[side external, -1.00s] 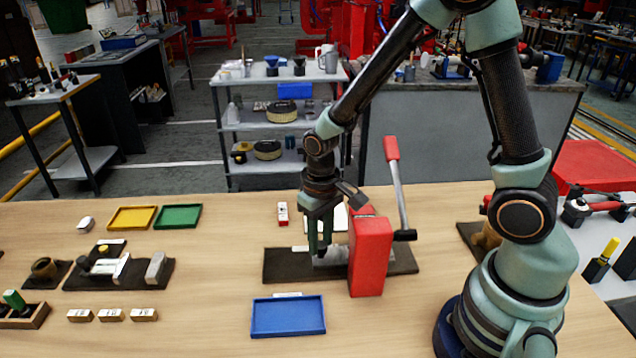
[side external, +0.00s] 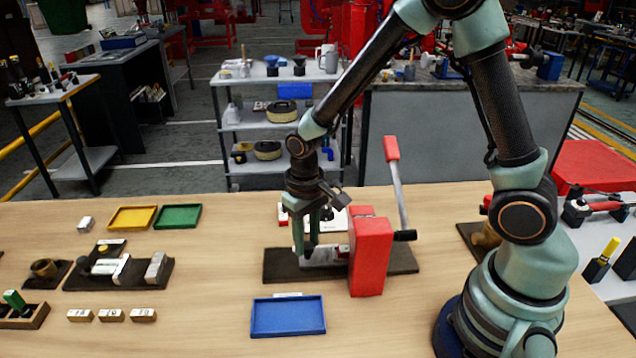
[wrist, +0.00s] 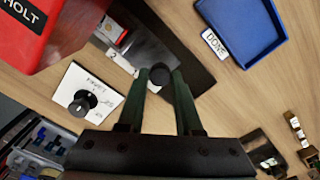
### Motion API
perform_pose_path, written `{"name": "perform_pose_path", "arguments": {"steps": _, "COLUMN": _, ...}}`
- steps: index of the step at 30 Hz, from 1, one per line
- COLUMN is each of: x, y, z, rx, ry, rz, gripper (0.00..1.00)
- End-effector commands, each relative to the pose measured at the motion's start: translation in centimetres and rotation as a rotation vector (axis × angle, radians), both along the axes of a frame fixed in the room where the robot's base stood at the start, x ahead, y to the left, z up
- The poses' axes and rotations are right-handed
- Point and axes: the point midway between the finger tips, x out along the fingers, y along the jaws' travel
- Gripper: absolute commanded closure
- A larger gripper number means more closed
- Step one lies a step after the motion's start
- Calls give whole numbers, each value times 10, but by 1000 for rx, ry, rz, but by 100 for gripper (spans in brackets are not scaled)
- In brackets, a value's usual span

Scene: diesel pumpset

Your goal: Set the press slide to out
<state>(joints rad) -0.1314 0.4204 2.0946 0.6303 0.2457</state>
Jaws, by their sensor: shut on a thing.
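The red press (side external: 371,255) stands on a dark base plate (side external: 280,268) in the side view; its body also shows at the top left of the wrist view (wrist: 30,35). Its pale metal slide (side external: 322,257) reaches out to the left of the body, low over the plate. My gripper (side external: 306,250) points down at the slide's left end. In the wrist view my fingers (wrist: 160,80) are closed around the slide's black round knob (wrist: 159,75). The fingers hide part of the slide.
The press lever (side external: 397,185) rises on the right. A blue tray (side external: 288,317) lies in front, with a DONE label (wrist: 214,43) beside it. A white card with a black dial (wrist: 85,100) lies behind the press.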

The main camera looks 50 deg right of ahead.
Motion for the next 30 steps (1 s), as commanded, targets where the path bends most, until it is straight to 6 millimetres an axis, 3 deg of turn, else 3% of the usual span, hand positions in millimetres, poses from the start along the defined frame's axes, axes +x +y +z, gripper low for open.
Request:
{"name": "perform_pose_path", "arguments": {"steps": 3, "x": 22, "y": 21, "z": 1, "rx": 1, "ry": -6, "rz": 6, "gripper": 100}}
{"name": "perform_pose_path", "arguments": {"steps": 9, "x": 46, "y": 46, "z": 1, "rx": 1, "ry": -7, "rz": 4, "gripper": 100}}
{"name": "perform_pose_path", "arguments": {"steps": 23, "x": 57, "y": 57, "z": 1, "rx": 3, "ry": -15, "rz": 5, "gripper": 100}}
{"name": "perform_pose_path", "arguments": {"steps": 24, "x": 57, "y": 57, "z": 1, "rx": 3, "ry": -15, "rz": 5, "gripper": 62}}
{"name": "perform_pose_path", "arguments": {"steps": 26, "x": 57, "y": 57, "z": 1, "rx": 3, "ry": -14, "rz": 5, "gripper": 39}}
{"name": "perform_pose_path", "arguments": {"steps": 30, "x": 56, "y": 56, "z": 1, "rx": 2, "ry": -10, "rz": 3, "gripper": 36}}
